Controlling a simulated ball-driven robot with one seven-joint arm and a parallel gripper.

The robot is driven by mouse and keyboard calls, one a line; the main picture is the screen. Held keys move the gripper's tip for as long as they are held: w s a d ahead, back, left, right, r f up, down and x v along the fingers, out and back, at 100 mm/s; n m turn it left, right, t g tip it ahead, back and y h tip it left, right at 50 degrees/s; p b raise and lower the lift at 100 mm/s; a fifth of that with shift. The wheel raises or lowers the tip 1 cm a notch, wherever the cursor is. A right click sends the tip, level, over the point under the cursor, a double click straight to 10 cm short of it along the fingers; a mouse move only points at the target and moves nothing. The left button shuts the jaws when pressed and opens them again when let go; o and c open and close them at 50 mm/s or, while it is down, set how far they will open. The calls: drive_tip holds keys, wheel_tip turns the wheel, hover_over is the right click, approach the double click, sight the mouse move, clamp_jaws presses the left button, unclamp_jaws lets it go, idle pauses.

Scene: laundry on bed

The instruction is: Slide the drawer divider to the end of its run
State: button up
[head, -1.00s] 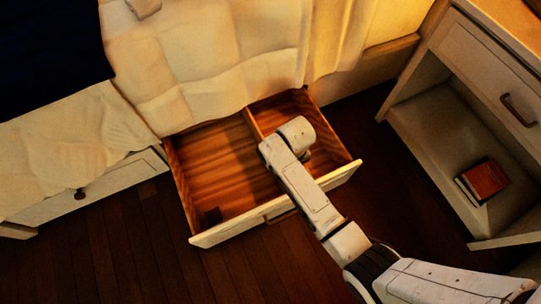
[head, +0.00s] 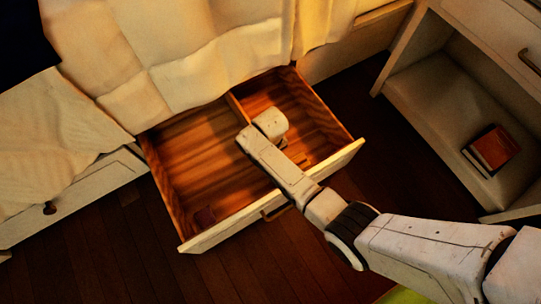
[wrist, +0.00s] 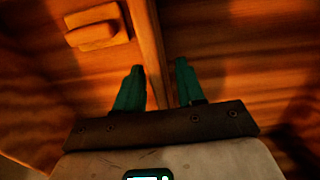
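The drawer divider (head: 236,109) is a thin wooden strip in the open wooden drawer (head: 346,152). It runs from the back of the drawer towards the front, with floor space on both sides. In the head view my wrist hangs over it and hides its front part and my fingers. In the wrist view the divider (wrist: 147,45) passes between the two teal fingers of my gripper (wrist: 158,65). The fingers are apart, with a narrow gap to the divider on the left and a wider one on the right. I cannot tell whether either touches it.
A wooden block (wrist: 96,27) shows left of the divider in the wrist view. Bedding (head: 200,60) hangs over the drawer's back. A nightstand (head: 425,100) holding a book (head: 492,150) stands at right.

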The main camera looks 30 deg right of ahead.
drive_tip(key=shift+f, duration=0.5)
clamp_jaws()
idle(0.3)
